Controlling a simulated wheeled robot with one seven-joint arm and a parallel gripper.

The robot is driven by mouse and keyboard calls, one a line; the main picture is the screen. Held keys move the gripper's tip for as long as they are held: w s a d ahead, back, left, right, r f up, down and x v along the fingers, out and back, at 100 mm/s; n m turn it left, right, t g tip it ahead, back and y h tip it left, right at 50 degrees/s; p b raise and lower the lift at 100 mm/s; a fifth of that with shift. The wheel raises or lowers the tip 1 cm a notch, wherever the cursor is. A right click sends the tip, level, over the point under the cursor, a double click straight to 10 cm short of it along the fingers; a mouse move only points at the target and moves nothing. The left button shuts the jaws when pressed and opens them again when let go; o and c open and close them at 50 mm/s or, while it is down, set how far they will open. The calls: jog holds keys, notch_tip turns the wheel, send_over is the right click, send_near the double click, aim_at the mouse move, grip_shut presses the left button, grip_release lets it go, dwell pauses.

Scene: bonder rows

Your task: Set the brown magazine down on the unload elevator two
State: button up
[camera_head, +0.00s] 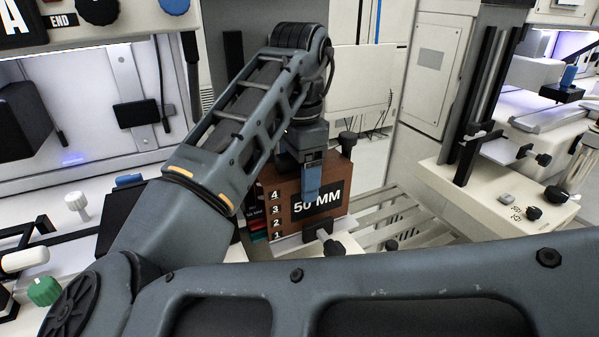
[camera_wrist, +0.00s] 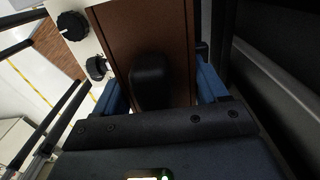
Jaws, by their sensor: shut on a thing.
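The brown magazine (camera_head: 284,212) is upright near the middle of the head view, with a black "50 MM" label and slot numbers on its face. My gripper (camera_head: 311,178) is above and in front of it, shut on it. In the wrist view the magazine's brown side (camera_wrist: 182,35) and a black knob or handle (camera_wrist: 151,80) lie between the blue fingers of my gripper (camera_wrist: 163,92). Black clamp knobs show at the magazine's lower edge. I cannot tell whether its base touches a support. No label for unload elevator two is readable; an elevator with black rails (camera_head: 482,108) stands at right.
A cream slatted surface (camera_head: 385,215) lies behind and right of the magazine. A cream control box with black knobs (camera_head: 535,212) is at right. A lit machine bay (camera_head: 70,100) is at left, with a green knob (camera_head: 44,291) below. My arm crosses the foreground.

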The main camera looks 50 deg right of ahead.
jog(key=shift+f, duration=0.15)
jog(key=o, duration=1.8)
notch_tip(320, 180, up, 8)
jog(key=shift+f, duration=0.1)
dwell(0.7)
